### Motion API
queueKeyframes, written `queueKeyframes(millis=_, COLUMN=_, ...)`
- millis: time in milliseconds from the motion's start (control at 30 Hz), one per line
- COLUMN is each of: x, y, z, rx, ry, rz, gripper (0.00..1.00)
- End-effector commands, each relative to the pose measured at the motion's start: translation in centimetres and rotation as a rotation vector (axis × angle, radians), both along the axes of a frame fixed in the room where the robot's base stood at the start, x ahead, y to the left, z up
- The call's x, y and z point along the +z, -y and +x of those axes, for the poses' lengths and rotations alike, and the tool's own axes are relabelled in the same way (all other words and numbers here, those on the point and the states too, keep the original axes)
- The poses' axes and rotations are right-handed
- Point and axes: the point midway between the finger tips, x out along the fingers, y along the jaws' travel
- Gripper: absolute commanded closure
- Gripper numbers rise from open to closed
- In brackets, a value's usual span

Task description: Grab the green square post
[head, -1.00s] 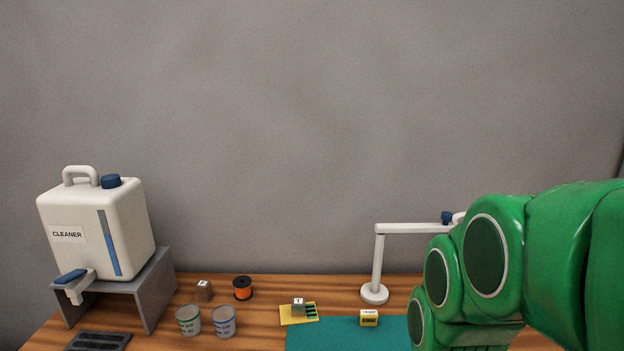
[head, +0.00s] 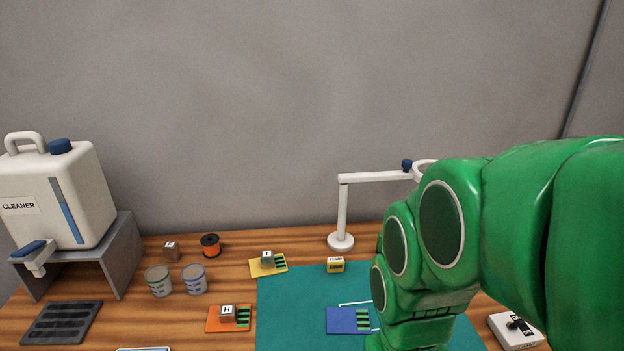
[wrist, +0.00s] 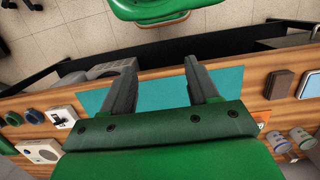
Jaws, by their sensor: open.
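I cannot make out a green square post in either view. The only small green parts I see are strips on the yellow board (head: 256,270), the orange board (head: 214,322) and the blue board (head: 341,320). My gripper (wrist: 162,66) shows in the wrist view with its two dark fingers spread apart and nothing between them. It is over the teal mat (wrist: 163,92), near the table's edge. In the head view my green arm covers the right part of the mat, and the gripper's fingers are hidden.
A cleaner jug (head: 65,185) stands on a grey stand (head: 122,250) at the left. Cups (head: 158,282), an orange spool (head: 211,246) and a small brown block (head: 172,252) are nearby. A white lamp (head: 342,215) stands behind the mat. A yellow block (head: 335,265) sits at the mat's back edge.

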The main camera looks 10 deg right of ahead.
Motion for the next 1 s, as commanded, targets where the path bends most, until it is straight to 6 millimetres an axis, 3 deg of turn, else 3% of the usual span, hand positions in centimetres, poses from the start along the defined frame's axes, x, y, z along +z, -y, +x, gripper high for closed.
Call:
queueKeyframes(millis=167, x=-1.0, y=-1.0, z=3.3, rx=-0.09, ry=0.054, rz=0.034, gripper=0.4)
queueKeyframes(millis=700, x=-4.9, y=-5.9, z=21.0, rx=-0.745, ry=0.276, rz=0.354, gripper=0.4)
queueKeyframes(millis=1000, x=-6.2, y=-6.1, z=30.3, rx=-1.207, ry=0.307, rz=0.601, gripper=0.4)
